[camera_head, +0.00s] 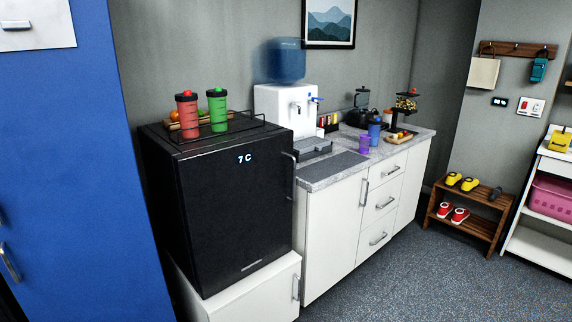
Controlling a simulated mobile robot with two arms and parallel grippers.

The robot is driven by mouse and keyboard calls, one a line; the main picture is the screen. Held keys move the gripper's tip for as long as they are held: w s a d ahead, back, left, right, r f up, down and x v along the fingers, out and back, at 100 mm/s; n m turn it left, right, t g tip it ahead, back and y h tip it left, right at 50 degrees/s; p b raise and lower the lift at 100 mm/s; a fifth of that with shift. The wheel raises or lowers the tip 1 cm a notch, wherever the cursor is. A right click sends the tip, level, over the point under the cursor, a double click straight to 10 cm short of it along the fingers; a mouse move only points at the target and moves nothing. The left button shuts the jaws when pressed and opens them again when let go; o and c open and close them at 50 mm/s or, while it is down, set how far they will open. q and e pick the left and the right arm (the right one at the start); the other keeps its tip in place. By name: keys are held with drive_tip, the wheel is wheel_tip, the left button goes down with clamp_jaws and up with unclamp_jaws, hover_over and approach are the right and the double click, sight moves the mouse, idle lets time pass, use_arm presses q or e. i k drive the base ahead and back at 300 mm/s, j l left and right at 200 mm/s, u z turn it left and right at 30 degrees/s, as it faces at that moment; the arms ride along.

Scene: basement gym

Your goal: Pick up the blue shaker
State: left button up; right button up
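The blue shaker (375,131) stands upright on the grey counter (341,171), right of the white water dispenser (277,108). A purple cup (363,144) stands just in front of it and to its left. Red (187,115) and green (218,109) shakers stand on a tray on top of the black mini fridge (219,205). Neither of my grippers shows in the head view.
A blue locker (70,170) fills the left side. Behind the blue shaker are a black kettle (360,117) and a dark stand (404,108). A wooden shoe rack (467,223) stands at the right. The grey floor (400,285) in front of the counter is clear.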

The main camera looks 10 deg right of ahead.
sight(374, 130)
drive_tip(key=i+l+z, duration=0.15)
drive_tip(key=i+z, duration=0.55)
drive_tip(key=z, duration=0.15)
drive_tip(key=i+z, duration=0.4)
drive_tip(key=i+u, duration=0.15)
drive_tip(key=i, duration=0.25)
drive_tip(key=i+l+u, duration=0.1)
drive_tip(key=i, duration=0.35)
